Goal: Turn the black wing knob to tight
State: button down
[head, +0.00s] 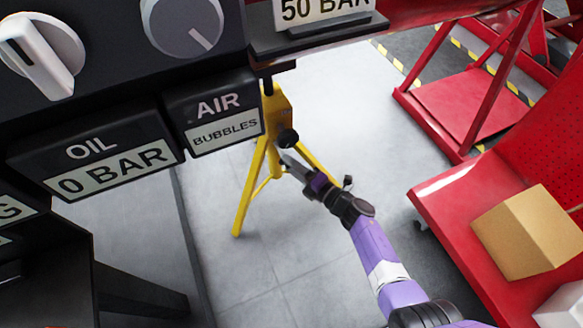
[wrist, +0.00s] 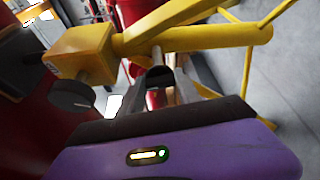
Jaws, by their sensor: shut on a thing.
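A yellow tripod stand (head: 275,120) stands on the floor in the middle of the head view. My gripper (head: 289,160) reaches it from the lower right. In the wrist view, a small black wing knob (wrist: 160,76) sits on a pale stem below the yellow tube. My gripper (wrist: 160,88) has one finger on each side of this knob and is shut on it. The fingers hide part of the knob, and its turn angle is unclear. A separate round dark knob (wrist: 72,97) with a pale mark is on the yellow box (wrist: 85,55); it also shows in the head view (head: 288,138).
A black panel with grey dials (head: 185,22) and OIL (head: 95,158) and AIR (head: 215,115) signs overhangs the left. A red cart (head: 465,215) bearing a cardboard box (head: 530,232) stands at the right. Grey floor (head: 340,90) is clear behind the tripod.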

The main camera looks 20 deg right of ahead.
jog(key=shift+m+b, duration=0.3)
jog(key=shift+m, duration=0.2)
jog(key=c, duration=0.8)
grip_release()
jog(key=shift+c, duration=0.2)
jog(key=p+v, duration=0.2)
jog(key=v, duration=0.6)
jog(key=shift+p, duration=0.35)
jog(key=shift+w+f, duration=0.1)
jog(key=shift+f, duration=0.05)
